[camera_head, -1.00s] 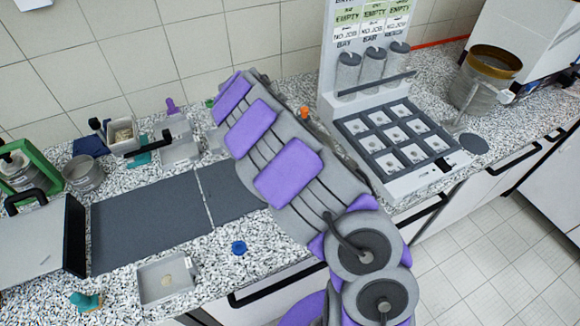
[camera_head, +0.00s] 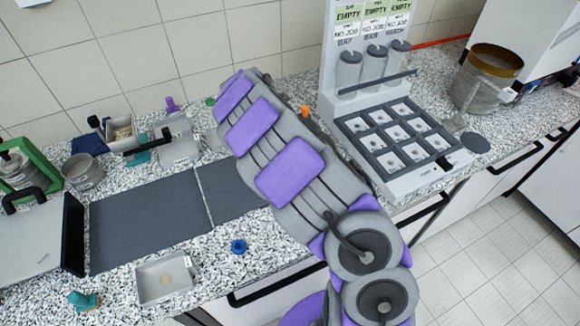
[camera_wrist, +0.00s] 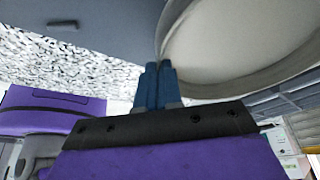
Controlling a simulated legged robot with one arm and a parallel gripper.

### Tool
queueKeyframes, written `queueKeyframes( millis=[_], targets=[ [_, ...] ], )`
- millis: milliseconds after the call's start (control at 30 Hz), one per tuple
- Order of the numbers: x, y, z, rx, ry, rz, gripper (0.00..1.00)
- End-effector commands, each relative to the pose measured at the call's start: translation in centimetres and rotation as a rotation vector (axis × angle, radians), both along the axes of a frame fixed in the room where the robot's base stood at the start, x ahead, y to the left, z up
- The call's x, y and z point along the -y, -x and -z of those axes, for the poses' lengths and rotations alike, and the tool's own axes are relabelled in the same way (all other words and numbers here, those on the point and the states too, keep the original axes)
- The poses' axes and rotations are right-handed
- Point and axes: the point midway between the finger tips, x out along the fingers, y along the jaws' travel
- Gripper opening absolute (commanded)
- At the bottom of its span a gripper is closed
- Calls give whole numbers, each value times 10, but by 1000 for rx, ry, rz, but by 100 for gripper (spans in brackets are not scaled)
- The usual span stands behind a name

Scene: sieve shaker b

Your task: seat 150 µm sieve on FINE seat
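In the wrist view, my gripper (camera_wrist: 155,85) has its two blue fingers close together at the edge of a large pale round pan-like piece (camera_wrist: 235,45), which looks like a sieve. The fingers appear closed on its rim. Its mesh label cannot be read. In the head view my gripper and this piece are hidden behind my arm. A round metal sieve-like pan (camera_head: 83,172) stands on the counter at the left. I cannot tell which seat is FINE.
A white rack (camera_head: 400,150) with a grid of compartments and upright cylinders stands right of my arm. A brass-rimmed container (camera_head: 487,78) is at the far right. Dark mats (camera_head: 150,220), a shallow tray (camera_head: 167,278) and a blue knob (camera_head: 239,246) lie at the left.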

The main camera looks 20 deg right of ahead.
Motion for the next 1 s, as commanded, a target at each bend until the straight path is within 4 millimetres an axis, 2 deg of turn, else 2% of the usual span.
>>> queueKeyframes(
  millis=[167,200,500,767,1000],
  targets=[
    [0,0,-1,1,1,0,0],
    [0,0,-1,1,1,0,8],
    [0,0,0,0,0,0,35],
    [0,0,-1,0,0,0,35],
    [0,-1,-14,2,1,0,35]
  ],
)
